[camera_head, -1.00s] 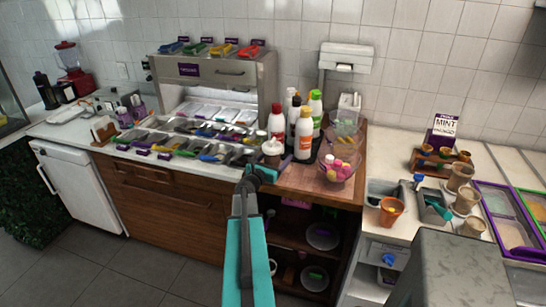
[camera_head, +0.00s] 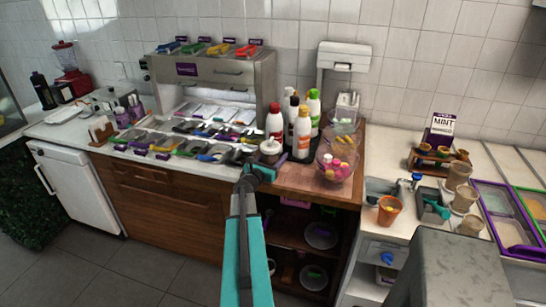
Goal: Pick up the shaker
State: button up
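A small container with a pale, knobbed top (camera_head: 270,149) stands at the counter's front edge, just left of the bottles. It looks like the shaker, but it is too small to be sure. My gripper (camera_head: 260,168), teal and dark, is at the end of my teal arm, just below and in front of this container in the picture. My gripper overlaps the container's lower part. I cannot tell whether they touch or whether the fingers are open.
Several sauce bottles (camera_head: 302,133) stand close behind and to the right. A clear bowl of pink and yellow pieces (camera_head: 337,165) is on the wooden board (camera_head: 303,178). Topping trays with scoops (camera_head: 185,142) fill the counter to the left. Open shelves (camera_head: 290,235) are below.

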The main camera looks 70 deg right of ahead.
jog(key=shift+r, duration=0.1)
jog(key=shift+r+b, duration=0.4)
jog(key=shift+r, duration=0.2)
jog(key=shift+s+a+r+b, duration=0.1)
jog(key=shift+a+r+b, duration=0.15)
jog(key=shift+r, duration=0.3)
jog(key=shift+a+r+b, duration=0.1)
jog(key=shift+r+b, duration=0.2)
jog(key=shift+r, duration=0.2)
jog(key=a, duration=0.2)
jog(key=s+a+b, duration=0.1)
jog(key=a, duration=0.1)
jog(key=s+a+b, duration=0.1)
jog(key=a, duration=0.1)
jog(key=shift+s+a+r, duration=0.15)
jog(key=shift+a+r, duration=0.15)
jog(key=shift+a, duration=0.1)
jog(key=p, duration=1.1)
send_near(277, 156)
jog(key=s+d, duration=0.1)
jog(key=s, duration=0.2)
jog(key=shift+a+r+p, duration=0.2)
jog(key=shift+r+p, duration=0.2)
jog(key=shift+r, duration=0.05)
jog(key=shift+s+f, duration=0.1)
